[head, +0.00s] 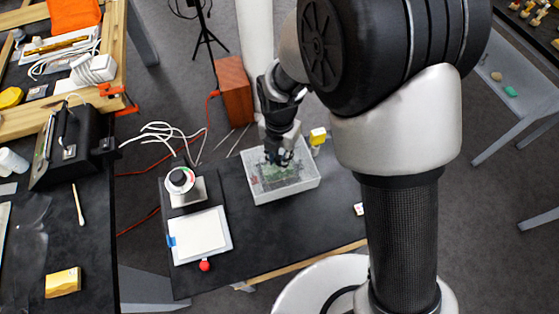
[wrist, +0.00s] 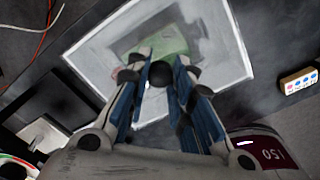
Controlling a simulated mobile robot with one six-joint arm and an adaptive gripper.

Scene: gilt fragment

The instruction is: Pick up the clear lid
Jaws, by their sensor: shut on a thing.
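The clear lid (head: 300,173) lies over a white-rimmed rectangular box (head: 291,195) on the black table. A green thing shows through it, in the wrist view too (wrist: 172,42). My gripper (head: 279,158) reaches down onto the lid from above. In the wrist view my gripper (wrist: 162,72) has its blue-padded fingers closed around a dark round knob (wrist: 160,74) over the clear lid (wrist: 215,70). I cannot tell whether the lid touches the box rim all round.
A round dial instrument (head: 181,180) and a white pad (head: 198,235) stand left of the box. A small white block (head: 359,209) lies to the right. The table's front middle is clear.

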